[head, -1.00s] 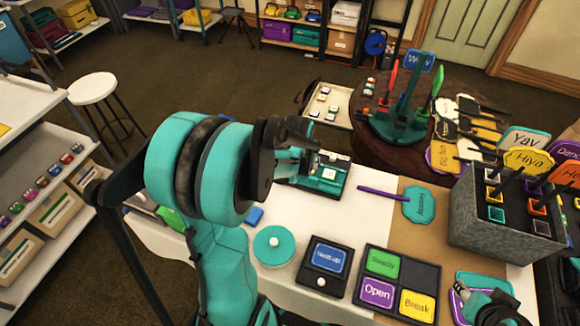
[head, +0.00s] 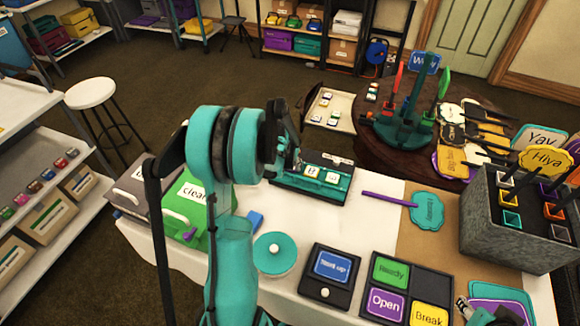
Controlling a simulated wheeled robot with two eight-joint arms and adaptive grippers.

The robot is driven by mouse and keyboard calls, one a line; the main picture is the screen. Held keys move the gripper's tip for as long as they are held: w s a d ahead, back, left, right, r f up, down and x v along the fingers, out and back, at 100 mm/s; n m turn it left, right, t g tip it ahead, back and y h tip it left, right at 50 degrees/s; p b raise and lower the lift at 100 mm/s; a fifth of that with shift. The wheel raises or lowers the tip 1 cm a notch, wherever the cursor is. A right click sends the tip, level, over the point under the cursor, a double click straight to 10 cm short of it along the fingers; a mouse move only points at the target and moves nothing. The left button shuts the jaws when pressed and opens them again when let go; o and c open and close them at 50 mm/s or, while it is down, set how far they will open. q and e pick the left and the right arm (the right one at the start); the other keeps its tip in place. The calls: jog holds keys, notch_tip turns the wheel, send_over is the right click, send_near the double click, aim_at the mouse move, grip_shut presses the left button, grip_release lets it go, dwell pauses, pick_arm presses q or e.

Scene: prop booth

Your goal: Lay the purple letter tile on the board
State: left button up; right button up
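The teal board (head: 312,190) stands at the back of the white table, with two pale letter tiles (head: 322,174) showing on it. My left arm comes up in front of the board's left part. My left gripper (head: 291,168) points down at the board's left end; its fingertips are mostly hidden by its own wrist, so I cannot see whether it holds anything. I cannot make out a purple letter tile; small tiles lie in a cream tray (head: 343,103) behind the board. My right gripper (head: 466,306) is at the lower right edge, partly cut off, and its opening is unclear.
Green (head: 181,213) and grey boxes stand at the table's left. A round teal-lidded tub (head: 274,254), a blue sign holder (head: 331,275) and a black tray (head: 433,285) of word cards are in front. A grey bin (head: 515,233) of signs stands right.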

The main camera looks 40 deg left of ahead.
pick_arm(q)
jog(key=shift+r, duration=0.15)
jog(key=o, duration=0.6)
jog(key=shift+f, duration=0.25)
jog(key=o, duration=0.4)
jog(key=shift+r, duration=0.15)
